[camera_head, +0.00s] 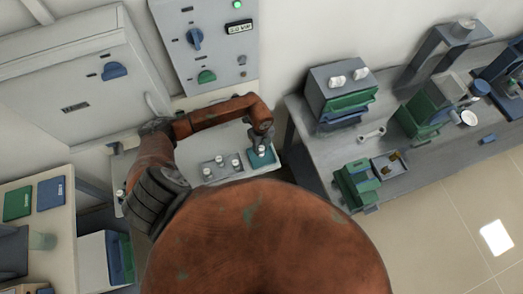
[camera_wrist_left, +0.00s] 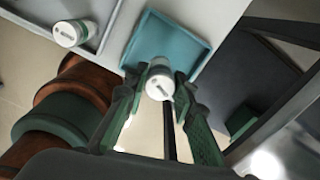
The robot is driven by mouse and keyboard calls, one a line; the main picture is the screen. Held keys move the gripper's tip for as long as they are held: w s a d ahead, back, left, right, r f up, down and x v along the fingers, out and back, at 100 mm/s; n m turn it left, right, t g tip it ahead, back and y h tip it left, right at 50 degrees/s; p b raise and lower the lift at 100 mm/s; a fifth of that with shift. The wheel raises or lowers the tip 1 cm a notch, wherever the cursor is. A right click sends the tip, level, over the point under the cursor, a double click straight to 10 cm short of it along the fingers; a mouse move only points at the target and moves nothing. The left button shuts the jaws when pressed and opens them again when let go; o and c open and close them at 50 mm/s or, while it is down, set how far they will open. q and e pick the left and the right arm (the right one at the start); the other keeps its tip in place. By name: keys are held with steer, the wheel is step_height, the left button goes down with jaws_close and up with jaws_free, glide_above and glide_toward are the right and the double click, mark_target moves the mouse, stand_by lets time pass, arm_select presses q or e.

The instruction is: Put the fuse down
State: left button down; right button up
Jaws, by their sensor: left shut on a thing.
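My left gripper (camera_head: 261,140) reaches down over the small teal tray (camera_head: 262,161) at the right end of the white surface below the panels. In the left wrist view, its two fingers (camera_wrist_left: 158,90) are shut on a white, roughly cylindrical fuse (camera_wrist_left: 159,86), gripped from both sides. The fuse shows beside the near edge of the teal tray (camera_wrist_left: 178,43); I cannot tell whether it touches anything below. A similar white fuse (camera_wrist_left: 68,33) stands in the grey tray (camera_wrist_left: 108,16) to the left. My right gripper is not in view.
The grey tray (camera_head: 210,172) with several white fuses lies left of the teal tray. A wall panel (camera_head: 207,45) with knobs and a green light stands behind. A grey bench (camera_head: 390,147) with green and blue equipment is at the right.

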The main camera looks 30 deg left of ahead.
mark_target(262, 150)
arm_select(q)
steer(key=shift+w+f, duration=0.2)
steer(key=shift+f, duration=0.05)
step_height(262, 150, down, 3)
steer(key=shift+w+r, duration=0.1)
steer(key=shift+w, duration=0.05)
steer(key=shift+f, duration=0.25)
steer(key=shift+f, duration=0.2)
steer(key=c, duration=1.6)
jaws_free()
steer(key=shift+r, duration=0.1)
